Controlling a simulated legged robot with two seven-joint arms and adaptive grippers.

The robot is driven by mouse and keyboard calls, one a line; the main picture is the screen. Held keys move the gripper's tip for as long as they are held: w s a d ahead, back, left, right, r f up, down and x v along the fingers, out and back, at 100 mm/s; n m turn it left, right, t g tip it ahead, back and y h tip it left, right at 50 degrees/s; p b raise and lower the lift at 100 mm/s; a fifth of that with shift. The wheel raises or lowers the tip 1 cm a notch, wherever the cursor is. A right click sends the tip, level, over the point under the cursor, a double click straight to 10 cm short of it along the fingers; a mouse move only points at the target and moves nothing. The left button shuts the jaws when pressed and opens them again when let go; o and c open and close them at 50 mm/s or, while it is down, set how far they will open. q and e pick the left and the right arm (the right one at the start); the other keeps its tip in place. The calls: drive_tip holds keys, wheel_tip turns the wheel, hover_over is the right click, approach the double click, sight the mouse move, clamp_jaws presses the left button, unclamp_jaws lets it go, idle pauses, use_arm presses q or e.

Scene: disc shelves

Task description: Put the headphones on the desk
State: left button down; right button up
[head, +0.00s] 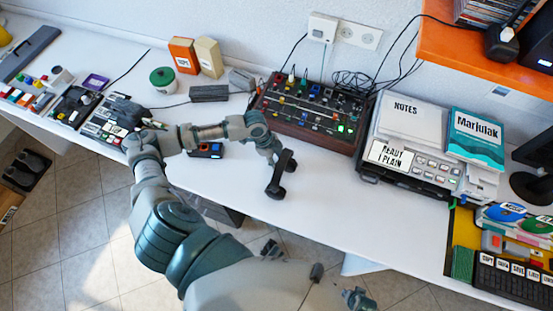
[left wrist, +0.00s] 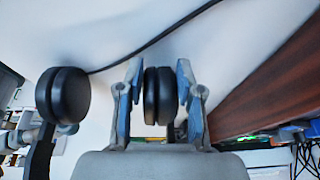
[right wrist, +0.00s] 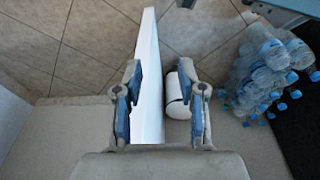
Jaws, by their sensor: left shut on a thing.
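The black headphones (head: 283,178) are over the white desk (head: 330,208), near its front edge and in front of the mixer. My left gripper (head: 270,152) is shut on them. In the left wrist view one round ear pad (left wrist: 161,97) sits between the fingers of my left gripper (left wrist: 157,75). The other ear pad (left wrist: 63,95) hangs free to the left. I cannot tell whether the headphones touch the desk. My right gripper (right wrist: 160,72) is open, its fingers apart, with a white strip seen between them.
A wooden-sided mixer (head: 314,112) with cables stands behind the headphones. Right of it is a keypad device (head: 417,160) with notes on top. An orange shelf (head: 455,50) overhangs at the right. Bottles (right wrist: 265,70) lie near my right gripper. The front middle of the desk is clear.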

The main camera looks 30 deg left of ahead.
use_arm(q)
drive_tip(key=shift+d, duration=0.35)
drive_tip(key=c, duration=0.9)
unclamp_jaws()
drive_tip(key=shift+c, duration=0.2)
drive_tip(key=shift+o, duration=1)
drive_tip(key=shift+a, duration=0.15)
drive_tip(key=shift+a+f, duration=0.15)
drive_tip(key=shift+a, duration=0.5)
drive_tip(key=shift+r, duration=0.2)
drive_tip(key=v, duration=0.2)
drive_tip(key=d+p+v, duration=0.1)
drive_tip(key=v, duration=0.1)
drive_tip(key=shift+a+r, duration=0.15)
drive_tip(key=shift+r, duration=0.3)
drive_tip(key=p+v, duration=0.1)
drive_tip(key=v, duration=0.6)
use_arm(e)
drive_tip(key=shift+s+d+f, duration=0.1)
drive_tip(key=shift+s+f, duration=0.3)
drive_tip(key=shift+f, duration=0.45)
drive_tip(key=shift+s+d+f, duration=0.1)
drive_tip(key=shift+s+f, duration=0.25)
drive_tip(key=shift+f, duration=0.5)
drive_tip(key=shift+s+d+f, duration=0.1)
drive_tip(key=shift+s+f, duration=0.3)
drive_tip(key=shift+f, duration=0.45)
